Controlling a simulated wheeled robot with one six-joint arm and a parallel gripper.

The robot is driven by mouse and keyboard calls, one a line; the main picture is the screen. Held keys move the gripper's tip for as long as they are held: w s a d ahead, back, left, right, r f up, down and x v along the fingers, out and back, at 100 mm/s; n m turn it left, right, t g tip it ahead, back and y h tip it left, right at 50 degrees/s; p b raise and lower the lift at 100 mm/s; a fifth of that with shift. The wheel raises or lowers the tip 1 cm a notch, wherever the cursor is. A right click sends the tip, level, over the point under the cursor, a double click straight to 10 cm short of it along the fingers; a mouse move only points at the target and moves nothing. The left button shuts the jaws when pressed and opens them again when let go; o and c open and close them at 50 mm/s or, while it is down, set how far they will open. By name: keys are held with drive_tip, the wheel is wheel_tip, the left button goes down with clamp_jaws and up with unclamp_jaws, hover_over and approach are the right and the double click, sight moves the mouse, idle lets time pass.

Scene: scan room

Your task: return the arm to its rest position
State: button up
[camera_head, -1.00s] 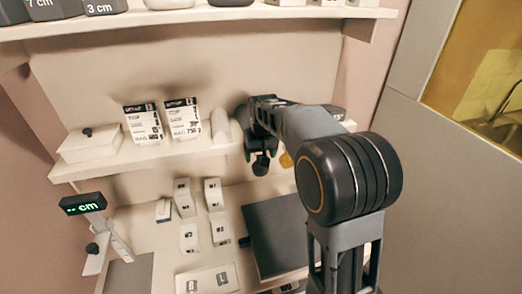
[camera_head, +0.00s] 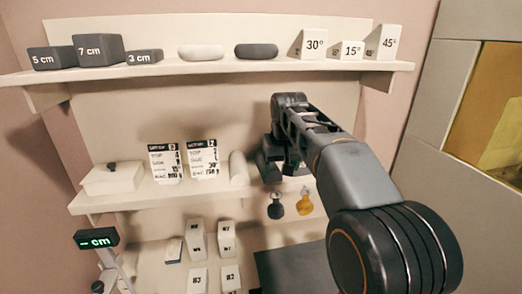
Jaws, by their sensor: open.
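My arm reaches from the lower right toward the shelves, with its black wrist raised in front of the back panel. My gripper (camera_head: 272,168) is at the far end, pointing down near the middle shelf (camera_head: 130,200), right of a white roll-shaped object (camera_head: 238,169). Its jaws are open, and I see nothing held in them. The fingertips are small and dark, partly lost against the shelf behind. A dark round-ended item (camera_head: 275,206) and a yellow one (camera_head: 305,201) show just below the gripper, at the shelf's front edge.
The top shelf (camera_head: 200,68) holds dark cm-marked blocks (camera_head: 98,50), two rounded pads and white angle wedges (camera_head: 313,44). A lidded white box (camera_head: 112,178) and two printed cards (camera_head: 165,161) stand on the middle shelf. Small white boxes (camera_head: 196,240) and a cm display (camera_head: 96,238) are below.

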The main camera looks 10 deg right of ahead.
drive_tip(key=s+f+t, duration=0.1)
drive_tip(key=s+f, duration=0.5)
drive_tip(key=s, duration=0.4)
drive_tip(key=s+f+t, duration=0.1)
drive_tip(key=s+f, duration=0.6)
drive_tip(key=s, duration=0.4)
drive_tip(key=shift+d+f, duration=0.1)
